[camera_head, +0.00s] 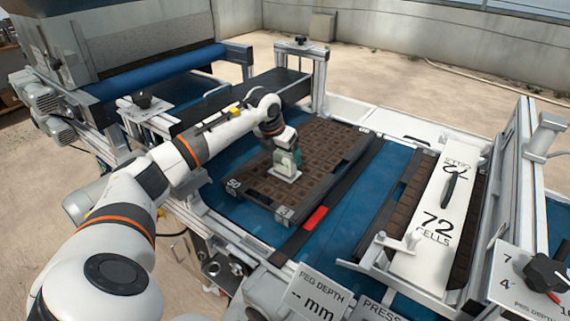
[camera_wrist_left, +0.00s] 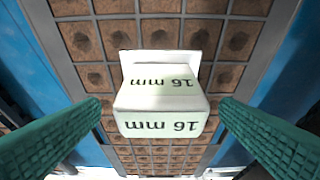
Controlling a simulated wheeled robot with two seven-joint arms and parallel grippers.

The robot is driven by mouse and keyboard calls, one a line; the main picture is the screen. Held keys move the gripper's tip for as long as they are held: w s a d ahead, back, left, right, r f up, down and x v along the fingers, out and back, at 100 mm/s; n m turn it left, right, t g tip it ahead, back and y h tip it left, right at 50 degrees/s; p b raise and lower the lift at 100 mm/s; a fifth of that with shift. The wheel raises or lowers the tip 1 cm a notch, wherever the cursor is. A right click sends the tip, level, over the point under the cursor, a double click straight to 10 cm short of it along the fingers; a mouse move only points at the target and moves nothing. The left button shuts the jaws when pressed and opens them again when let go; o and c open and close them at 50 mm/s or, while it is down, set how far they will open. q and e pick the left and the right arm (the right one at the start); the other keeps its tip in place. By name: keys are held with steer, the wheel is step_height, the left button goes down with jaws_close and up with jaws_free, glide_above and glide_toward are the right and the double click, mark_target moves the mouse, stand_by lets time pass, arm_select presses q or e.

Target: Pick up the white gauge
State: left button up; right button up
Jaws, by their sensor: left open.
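The white gauge (camera_wrist_left: 160,92) is a small stepped block marked "16 mm" on two faces, seen in the left wrist view over the brown cells of a tray. In the head view the gauge (camera_head: 285,176) shows as a white patch under my left gripper (camera_head: 287,160), on the near part of the tray. My left gripper is open; its green fingers stand on either side of the gauge in the left wrist view, with a gap visible on each side. The gripper hides much of the gauge in the head view. My right gripper is not in view.
The brown cell tray (camera_head: 242,188) lies on a blue belt (camera_head: 345,205). A dark rail with a red block (camera_head: 316,217) runs beside it. To the right stands a white "72 cells" plate (camera_head: 428,205). A "peg depth" sign (camera_head: 316,293) is at the front. An upright metal post (camera_head: 319,80) stands behind.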

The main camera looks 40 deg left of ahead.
mark_target(286, 161)
arm_select(q)
steer(key=p+x, duration=0.1)
steer(key=x, duration=0.4)
steer(key=shift+f, duration=0.15)
steer(key=shift+c, duration=0.4)
steer(key=c, duration=1.2)
